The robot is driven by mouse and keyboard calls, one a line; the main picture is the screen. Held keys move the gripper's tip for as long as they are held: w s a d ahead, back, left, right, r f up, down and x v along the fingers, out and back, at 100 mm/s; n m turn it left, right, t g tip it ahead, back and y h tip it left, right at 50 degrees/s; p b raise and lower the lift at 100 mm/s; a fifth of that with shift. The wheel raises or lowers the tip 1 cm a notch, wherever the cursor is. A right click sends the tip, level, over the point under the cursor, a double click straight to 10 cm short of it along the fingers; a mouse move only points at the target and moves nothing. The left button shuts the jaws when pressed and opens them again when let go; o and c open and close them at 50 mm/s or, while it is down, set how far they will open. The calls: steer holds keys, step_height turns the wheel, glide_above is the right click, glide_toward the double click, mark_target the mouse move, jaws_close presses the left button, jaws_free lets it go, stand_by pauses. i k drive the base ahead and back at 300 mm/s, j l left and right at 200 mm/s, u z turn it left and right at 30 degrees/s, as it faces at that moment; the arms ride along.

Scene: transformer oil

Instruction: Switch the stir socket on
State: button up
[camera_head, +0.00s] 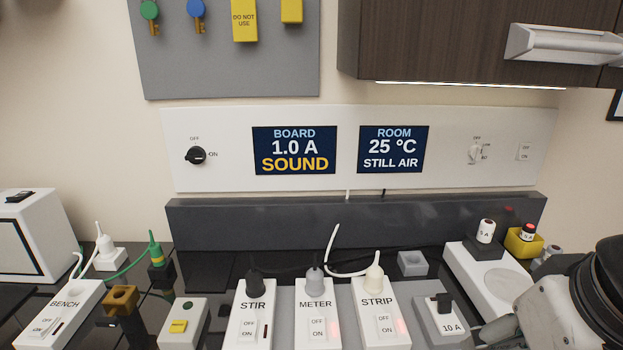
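The stir socket (238,305) is a white block labelled STIR at the bottom middle of the head view, with a black plug (254,284) in its upper part. Its rocker switch (248,328) is marked OFF above and ON below; which side is pressed is too small to tell. The narrow indicator beside the switch is dark. Part of my arm shows at the lower right edge, well to the right of the stir socket. My gripper's fingers do not show.
The meter socket (308,294) and strip socket (371,294), with plugs, stand to the right; their indicators glow red. The board display (295,150) reads 1.0 A, SOUND.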

mark_target(248, 331)
steer(key=u, duration=0.85)
steer(key=i+j+z, duration=0.2)
steer(key=i+j, duration=0.15)
steer(key=u, duration=0.1)
steer(key=i+l, duration=0.05)
